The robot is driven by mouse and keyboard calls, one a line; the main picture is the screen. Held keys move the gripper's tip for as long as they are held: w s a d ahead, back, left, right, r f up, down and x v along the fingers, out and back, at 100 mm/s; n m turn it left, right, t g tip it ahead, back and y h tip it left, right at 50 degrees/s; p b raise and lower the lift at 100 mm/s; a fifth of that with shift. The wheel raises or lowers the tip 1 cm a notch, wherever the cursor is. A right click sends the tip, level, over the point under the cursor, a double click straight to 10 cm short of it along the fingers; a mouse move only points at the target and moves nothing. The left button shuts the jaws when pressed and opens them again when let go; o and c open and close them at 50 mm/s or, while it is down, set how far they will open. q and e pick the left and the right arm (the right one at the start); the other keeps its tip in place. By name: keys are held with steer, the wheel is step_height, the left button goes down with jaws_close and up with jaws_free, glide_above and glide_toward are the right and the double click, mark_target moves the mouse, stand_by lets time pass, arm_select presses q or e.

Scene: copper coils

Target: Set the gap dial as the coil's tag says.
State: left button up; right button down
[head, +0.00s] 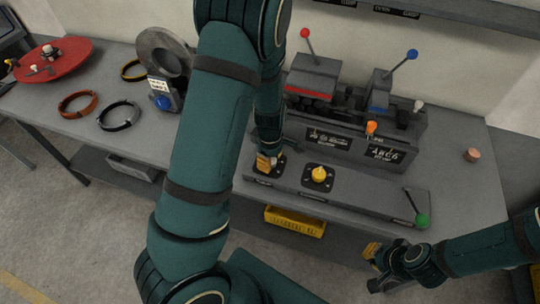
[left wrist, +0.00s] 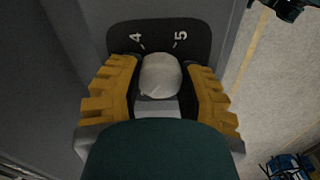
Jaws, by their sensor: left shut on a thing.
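My left gripper (head: 264,162) is at the left dial plate (head: 280,172) on the front of the machine base. In the left wrist view, my left gripper (left wrist: 160,85) has its yellow fingers on both sides of a pale round dial knob (left wrist: 160,76). The dark dial plate (left wrist: 196,40) shows the numbers 4 and 5 beyond the knob; its other marks are hidden. A copper coil (head: 66,104) and a dark coil (head: 104,119) lie on the bench at left; no tag on them is readable. My right gripper (head: 373,262) is in front of the bench, apart from it.
A second dial with a yellow knob (head: 319,173) and a green-knobbed lever (head: 422,220) are to the right. Levers with red (head: 305,33) and blue (head: 412,54) knobs rise behind. A grey wheel with a white label (head: 158,87) and a red disc (head: 62,56) stand left.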

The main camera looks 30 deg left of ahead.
arm_select(q)
steer(key=shift+n+p, duration=0.3)
steer(key=shift+n, duration=0.3)
steer(key=o, duration=1.2)
step_height(320, 180, up, 12)
stand_by(0.4)
